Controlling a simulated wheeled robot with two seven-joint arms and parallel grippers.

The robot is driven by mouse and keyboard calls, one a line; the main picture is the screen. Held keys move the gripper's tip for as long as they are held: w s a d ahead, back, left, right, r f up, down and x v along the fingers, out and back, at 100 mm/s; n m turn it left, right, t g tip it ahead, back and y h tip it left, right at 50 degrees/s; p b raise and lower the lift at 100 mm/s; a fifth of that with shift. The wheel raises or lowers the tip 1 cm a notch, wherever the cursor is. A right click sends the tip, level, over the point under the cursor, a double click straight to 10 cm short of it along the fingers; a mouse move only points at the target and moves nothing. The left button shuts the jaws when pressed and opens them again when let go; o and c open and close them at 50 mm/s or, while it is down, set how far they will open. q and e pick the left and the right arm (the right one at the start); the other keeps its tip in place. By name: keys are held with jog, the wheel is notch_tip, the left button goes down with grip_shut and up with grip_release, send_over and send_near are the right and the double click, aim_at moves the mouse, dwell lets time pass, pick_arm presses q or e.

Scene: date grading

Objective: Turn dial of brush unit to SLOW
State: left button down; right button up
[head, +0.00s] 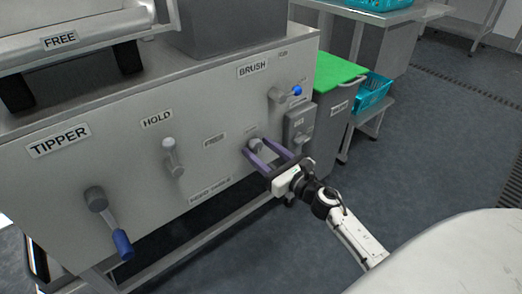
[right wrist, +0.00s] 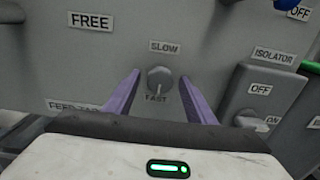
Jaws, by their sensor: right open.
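The brush unit's speed dial (right wrist: 159,79) is a small grey round knob on the grey panel. The SLOW label (right wrist: 164,47) is above it and the FAST label (right wrist: 156,98) below it. A pale mark on the dial appears to point down toward FAST. My right gripper (right wrist: 159,74) is open, with one purple finger on each side of the dial and visible gaps between. In the head view the right gripper (head: 256,145) reaches the panel below the BRUSH label (head: 252,69). Whether the fingertips touch the panel cannot be told. My left gripper is not in view.
A blue-tipped brush lever (head: 286,94) is above right of the dial. An isolator switch (right wrist: 262,100) sits close to its right. The HOLD lever (head: 172,157) and blue-handled TIPPER lever (head: 110,222) are to the left. A green-topped bin (head: 335,72) stands beyond the panel.

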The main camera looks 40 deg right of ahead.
jog(key=c, duration=1)
jog(key=shift+c, duration=0.2)
